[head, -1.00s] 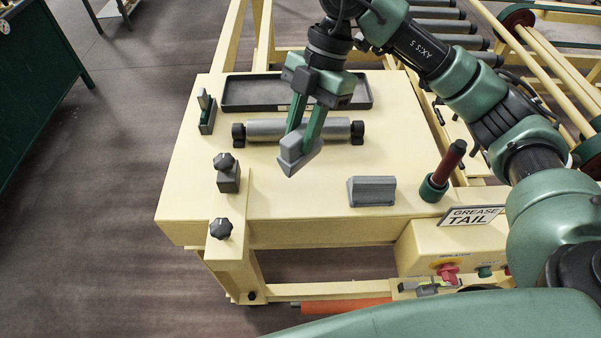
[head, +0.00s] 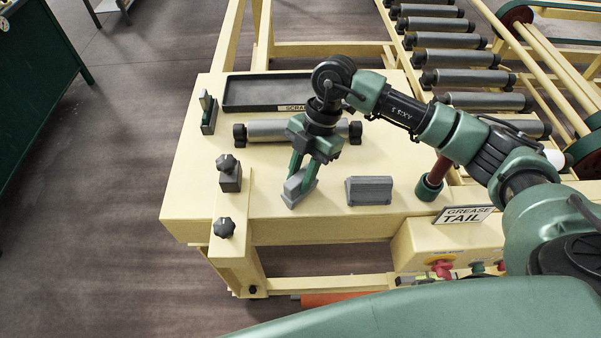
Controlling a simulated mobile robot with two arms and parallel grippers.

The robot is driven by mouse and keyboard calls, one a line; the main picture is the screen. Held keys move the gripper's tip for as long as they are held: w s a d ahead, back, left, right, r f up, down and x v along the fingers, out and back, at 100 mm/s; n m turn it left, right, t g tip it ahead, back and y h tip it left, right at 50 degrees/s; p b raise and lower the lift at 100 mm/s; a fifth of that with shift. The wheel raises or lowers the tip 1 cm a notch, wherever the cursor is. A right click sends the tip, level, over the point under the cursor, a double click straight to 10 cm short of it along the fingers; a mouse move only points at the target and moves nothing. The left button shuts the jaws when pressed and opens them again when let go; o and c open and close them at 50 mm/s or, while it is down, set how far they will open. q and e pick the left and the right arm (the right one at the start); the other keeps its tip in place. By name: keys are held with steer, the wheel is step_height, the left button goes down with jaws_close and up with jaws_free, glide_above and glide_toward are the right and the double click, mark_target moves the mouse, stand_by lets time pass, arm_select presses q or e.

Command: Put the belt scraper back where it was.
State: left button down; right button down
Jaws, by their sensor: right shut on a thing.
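My right gripper (head: 300,178) is shut on a grey wedge-shaped piece (head: 300,192), which I take to be the belt scraper. The gripper points down over the cream table (head: 250,200), in front of the grey roller. The piece is at or just above the table top; I cannot tell whether it touches. Its upper part is hidden between the green fingers. A similar grey block (head: 369,191) stands on the table to the right, apart from it. My left gripper is not in view.
A dark tray labelled SCRAP-something (head: 265,92) lies at the back, with the grey roller (head: 267,130) before it. A red-handled tool (head: 434,179) stands at right, by the GREASE TAIL sign (head: 464,216).

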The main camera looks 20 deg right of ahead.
steer(key=c, duration=1.2)
jaws_free()
steer(key=shift+o, duration=0.2)
steer(key=shift+r, duration=0.1)
steer(key=shift+w+d+r, duration=0.1)
steer(key=shift+r, duration=0.15)
steer(key=b+v, duration=0.4)
steer(key=v, duration=0.7)
steer(key=shift+r, duration=0.2)
